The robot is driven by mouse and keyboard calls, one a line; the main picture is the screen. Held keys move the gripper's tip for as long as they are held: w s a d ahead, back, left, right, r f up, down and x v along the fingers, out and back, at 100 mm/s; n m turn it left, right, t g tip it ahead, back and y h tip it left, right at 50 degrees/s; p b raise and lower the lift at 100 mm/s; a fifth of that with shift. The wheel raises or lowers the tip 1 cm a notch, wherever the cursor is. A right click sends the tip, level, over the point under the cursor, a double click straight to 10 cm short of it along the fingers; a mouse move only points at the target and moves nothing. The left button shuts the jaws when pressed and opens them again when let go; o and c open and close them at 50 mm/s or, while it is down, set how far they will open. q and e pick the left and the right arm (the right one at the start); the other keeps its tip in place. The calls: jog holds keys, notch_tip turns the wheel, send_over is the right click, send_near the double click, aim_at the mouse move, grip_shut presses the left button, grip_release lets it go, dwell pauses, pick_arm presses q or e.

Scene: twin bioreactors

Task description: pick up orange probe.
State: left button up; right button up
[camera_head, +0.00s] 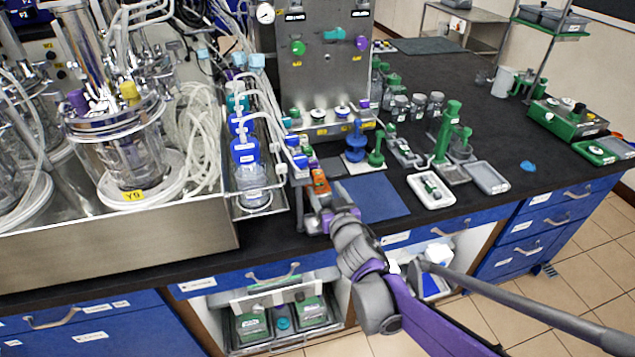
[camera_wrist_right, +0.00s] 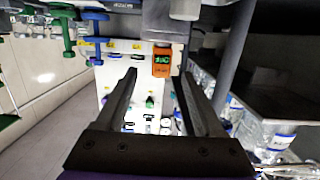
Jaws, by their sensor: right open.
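The orange probe (camera_head: 320,181) stands at the bench's front edge, at the end of a row of small coloured items, just beyond my right gripper. In the right wrist view the orange probe (camera_wrist_right: 162,62) shows a green display and sits ahead of the fingertips, nearer the right finger. My right gripper (camera_head: 318,197) reaches in from the front; in the wrist view the gripper (camera_wrist_right: 158,75) is open with nothing between its fingers. Contact with the probe cannot be made out. My left gripper is not in view.
A steel tray with a glass bioreactor (camera_head: 128,150) stands at the left. Bottles with blue parts (camera_head: 245,150) and tubing stand close left of the probe. A blue mat (camera_head: 376,198) lies to the right, and a white tray (camera_head: 432,190) beyond it.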

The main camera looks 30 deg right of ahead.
aim_at(320, 183)
jog(key=shift+f+p+x, duration=0.15)
jog(key=shift+p+x, duration=0.05)
jog(key=shift+x, duration=1.1)
jog(key=shift+f+p+x, duration=0.15)
jog(key=shift+f+x, duration=0.05)
jog(key=shift+x, duration=1.15)
jog(key=shift+s+a, duration=0.1)
jog(key=shift+c, duration=0.2)
grip_shut()
